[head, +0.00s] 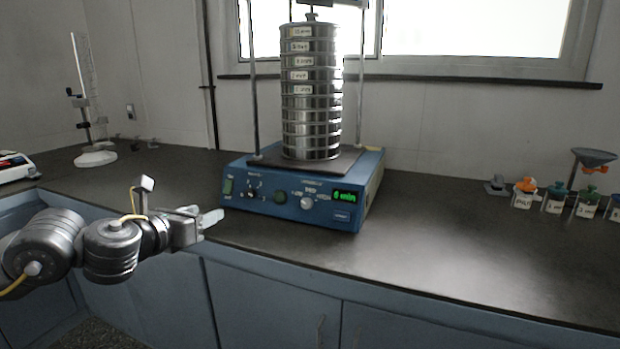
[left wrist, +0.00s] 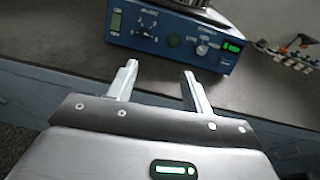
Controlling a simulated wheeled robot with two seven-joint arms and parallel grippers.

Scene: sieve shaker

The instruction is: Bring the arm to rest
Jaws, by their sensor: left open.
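My left gripper (head: 212,218) is in front of the counter's front edge, just left of and short of the blue sieve shaker (head: 290,205). In the left wrist view its two fingers (left wrist: 160,82) are apart with nothing between them. The shaker stands on the dark counter and carries a tall stack of steel sieves (head: 311,100) between two upright rods. Its green display (head: 345,196) seems to read "0 min". The shaker's front panel (left wrist: 175,36) also shows beyond the fingertips in the left wrist view. My right gripper is in neither view.
The dark counter (head: 450,245) is bare right of the shaker. Several small labelled containers (head: 555,200) and a funnel stand (head: 594,160) are at the far right. A stand with a white base (head: 96,158) and part of a white device (head: 17,167) are at the left. Blue cabinets (head: 265,300) lie below.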

